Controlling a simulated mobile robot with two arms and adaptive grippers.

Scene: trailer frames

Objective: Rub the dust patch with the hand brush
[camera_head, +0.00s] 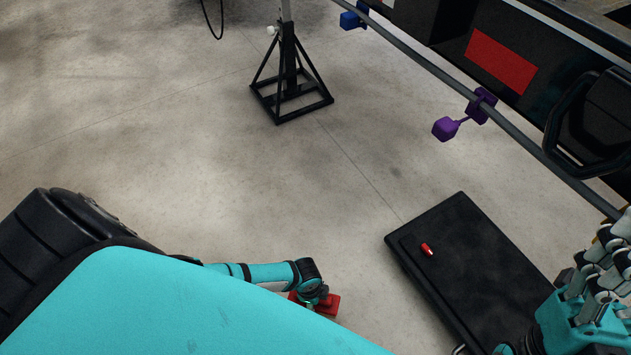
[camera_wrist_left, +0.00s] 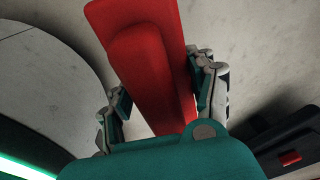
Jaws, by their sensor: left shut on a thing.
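The red hand brush (camera_wrist_left: 140,30) fills the upper middle of the left wrist view, between the two fingers of my left gripper (camera_wrist_left: 163,92). The gripper is shut on it. In the head view my left gripper (camera_head: 315,296) is low at bottom centre, with part of the red brush (camera_head: 328,304) showing beside it above the floor. The brush's bristles are hidden. My right gripper (camera_head: 592,278) is at the lower right edge, over the black slab, its fingers overlapping. I cannot make out a distinct dust patch; the floor has broad dark smudges.
A black flat slab (camera_head: 478,262) lies at right with a small red piece (camera_head: 427,249) on it. A black stand (camera_head: 290,90) is at the back. A grey rail (camera_head: 430,68) carries purple (camera_head: 447,128) and blue (camera_head: 351,18) blocks. The middle floor is clear.

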